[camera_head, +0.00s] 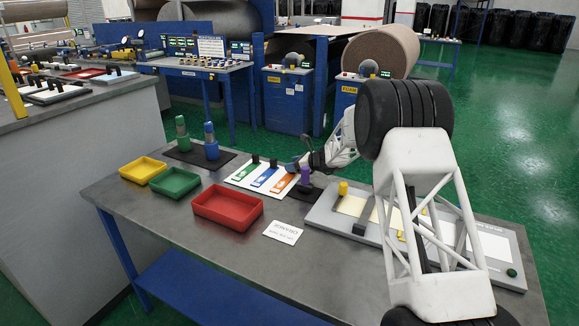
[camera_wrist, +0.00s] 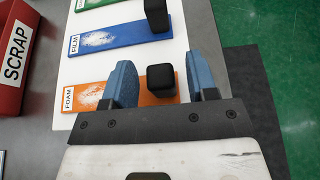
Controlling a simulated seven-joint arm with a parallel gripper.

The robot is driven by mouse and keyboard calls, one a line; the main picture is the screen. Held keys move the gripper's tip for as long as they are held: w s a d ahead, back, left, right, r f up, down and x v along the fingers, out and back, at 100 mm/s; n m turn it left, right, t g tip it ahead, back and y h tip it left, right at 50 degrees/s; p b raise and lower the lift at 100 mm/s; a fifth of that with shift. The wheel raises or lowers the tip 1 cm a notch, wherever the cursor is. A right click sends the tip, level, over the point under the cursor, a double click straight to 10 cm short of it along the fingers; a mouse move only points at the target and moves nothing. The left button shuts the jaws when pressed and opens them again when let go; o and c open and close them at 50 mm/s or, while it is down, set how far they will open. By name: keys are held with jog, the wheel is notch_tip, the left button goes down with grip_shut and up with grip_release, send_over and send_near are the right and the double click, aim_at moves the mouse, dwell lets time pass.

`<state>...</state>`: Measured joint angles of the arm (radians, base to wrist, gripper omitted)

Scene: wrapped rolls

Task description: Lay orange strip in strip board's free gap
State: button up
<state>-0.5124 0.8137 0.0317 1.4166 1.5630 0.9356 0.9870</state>
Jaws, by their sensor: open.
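The orange strip (camera_wrist: 150,91), labelled FOAM and bearing a black block-shaped knob (camera_wrist: 161,77), lies on the white strip board (camera_wrist: 185,40). It also shows in the head view (camera_head: 282,184). A blue strip (camera_wrist: 118,38), labelled FILM, and a green strip (camera_head: 244,172) lie beside it on the board. My gripper (camera_wrist: 165,75) is open, its blue fingers on either side of the orange strip's knob in the wrist view, with gaps showing; the knob does not look gripped. My arm covers part of the scene, and I cannot make out a free gap.
A red bin (camera_head: 228,207), green bin (camera_head: 176,182) and yellow bin (camera_head: 144,169) stand left. A white card (camera_head: 283,232) lies in front. A grey fixture (camera_head: 322,214) with pale panels is right.

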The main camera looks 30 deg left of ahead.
jog(key=v, duration=0.9)
jog(key=shift+d+r, duration=0.1)
jog(key=shift+d, duration=0.2)
dwell(0.6)
jog(key=shift+s+d+r, duration=0.1)
jog(key=shift+d+r, duration=0.15)
jog(key=shift+r, duration=0.05)
jog(key=s+d+r+n+h, duration=0.2)
jog(key=s+d+r+n, duration=0.1)
jog(key=s+d+r, duration=0.55)
jog(key=s+d+r+n+h, duration=0.2)
jog(key=s+d+r+n, duration=0.3)
jog(key=s+d, duration=0.65)
jog(key=s+d+r+n+h, duration=0.2)
jog(key=s+d+r, duration=0.5)
jog(key=d, duration=0.7)
jog(key=s+d+n+t+h, duration=0.1)
jog(key=s+d+n+h, duration=0.1)
jog(key=s+d, duration=0.6)
jog(key=s+d+f+n+h, duration=0.1)
jog(key=s+d+n+h, duration=0.2)
jog(key=s+d, duration=0.5)
jog(key=s+d+f+n+t+h, duration=0.1)
jog(key=s+d, duration=0.7)
jog(key=s, duration=1)
jog(key=shift+d+f+n+t+h, duration=0.2)
jog(key=shift+d+n+t+h, duration=0.1)
jog(key=shift+n+h, duration=0.55)
jog(key=shift+o, duration=0.7)
